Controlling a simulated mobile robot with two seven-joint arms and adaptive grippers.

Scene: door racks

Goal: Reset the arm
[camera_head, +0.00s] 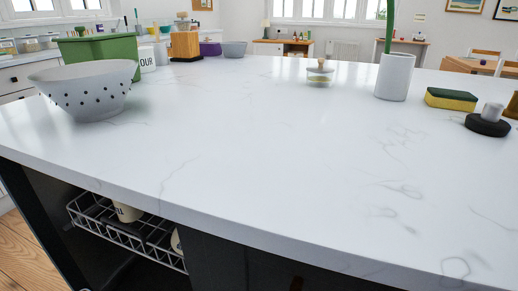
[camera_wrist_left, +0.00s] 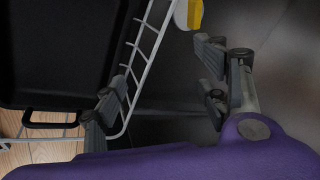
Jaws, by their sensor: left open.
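My left gripper (camera_wrist_left: 160,95) shows in the left wrist view. Its two grey fingers stand wide apart with nothing held between them. A white wire rack (camera_wrist_left: 147,50) runs down past the left finger, partly hidden by it; I cannot tell whether they touch. The rack also shows in the head view (camera_head: 125,228) at lower left, under the counter. A cream container (camera_head: 127,212) with dark lettering stands in it, and part of another (camera_head: 176,241) shows. Neither arm is in the head view.
A white marble counter (camera_head: 270,150) spans the head view, its middle clear. A white colander (camera_head: 88,88) is at left; a white vase (camera_head: 395,77), sponge (camera_head: 450,99) and black-based object (camera_head: 487,124) are at right. A black panel with a handle (camera_wrist_left: 50,118) is beside the rack.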

